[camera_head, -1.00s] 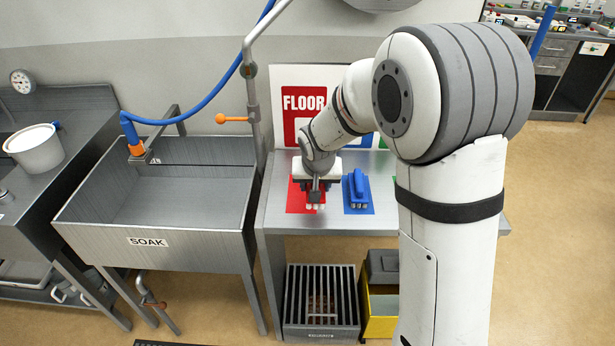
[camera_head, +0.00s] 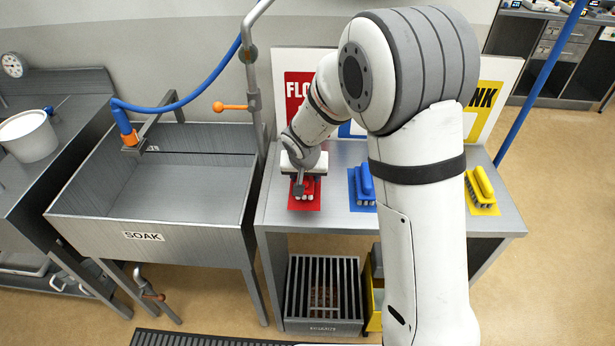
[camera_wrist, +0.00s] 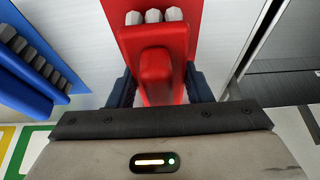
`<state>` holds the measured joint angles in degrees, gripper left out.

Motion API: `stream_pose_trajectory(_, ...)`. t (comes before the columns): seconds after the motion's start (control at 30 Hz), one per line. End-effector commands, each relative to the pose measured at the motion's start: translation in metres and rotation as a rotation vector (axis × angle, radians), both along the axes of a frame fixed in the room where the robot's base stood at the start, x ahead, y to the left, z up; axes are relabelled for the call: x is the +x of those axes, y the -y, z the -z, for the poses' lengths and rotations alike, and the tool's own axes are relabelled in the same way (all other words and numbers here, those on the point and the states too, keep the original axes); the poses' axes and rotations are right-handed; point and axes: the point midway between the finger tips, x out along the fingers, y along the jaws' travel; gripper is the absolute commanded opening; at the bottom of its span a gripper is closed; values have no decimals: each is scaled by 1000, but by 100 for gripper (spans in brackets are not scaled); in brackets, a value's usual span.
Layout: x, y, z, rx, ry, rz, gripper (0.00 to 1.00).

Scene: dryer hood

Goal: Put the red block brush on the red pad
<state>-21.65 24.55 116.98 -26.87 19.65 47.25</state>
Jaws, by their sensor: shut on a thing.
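The red block brush (camera_head: 309,185) has a red body and grey-white bristle tufts. It is over the red pad (camera_head: 304,205) at the left of the grey bench, and no gap between them is clear. My gripper (camera_head: 303,186) is above the pad, shut on the brush. In the wrist view, the red brush (camera_wrist: 157,62) has its raised handle between the two dark fingers of my gripper (camera_wrist: 160,88). The red pad (camera_wrist: 108,10) shows around the brush there. The gripper hides part of the brush in the head view.
A blue brush (camera_head: 365,184) on a blue pad lies just right of the red pad. A yellow brush (camera_head: 480,186) on a yellow pad is further right. The SOAK sink (camera_head: 150,190) stands left of the bench. Upright signs line the bench's back.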

Motion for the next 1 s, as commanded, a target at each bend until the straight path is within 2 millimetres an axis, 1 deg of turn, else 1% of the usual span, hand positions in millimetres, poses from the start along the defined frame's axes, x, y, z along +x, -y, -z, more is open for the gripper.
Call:
stream_pose_trajectory(0.03, 0, 0, 6, 0, -1, -1, 27)
stream_pose_trajectory(0.1, 0, 0, 9, 0, -1, 0, 27)
stream_pose_trajectory(0.33, 0, 0, 9, 1, 0, 1, 27)
stream_pose_trajectory(0.47, 0, 1, 12, 1, 1, 1, 27)
stream_pose_trajectory(0.5, 0, 1, 11, 1, 0, 1, 48)
stream_pose_trajectory(0.7, 0, 1, 11, 0, 0, 1, 64)
stream_pose_trajectory(0.77, 0, 1, 11, 0, 0, 1, 67)
stream_pose_trajectory(1.0, 0, 1, 9, 1, 0, 2, 67)
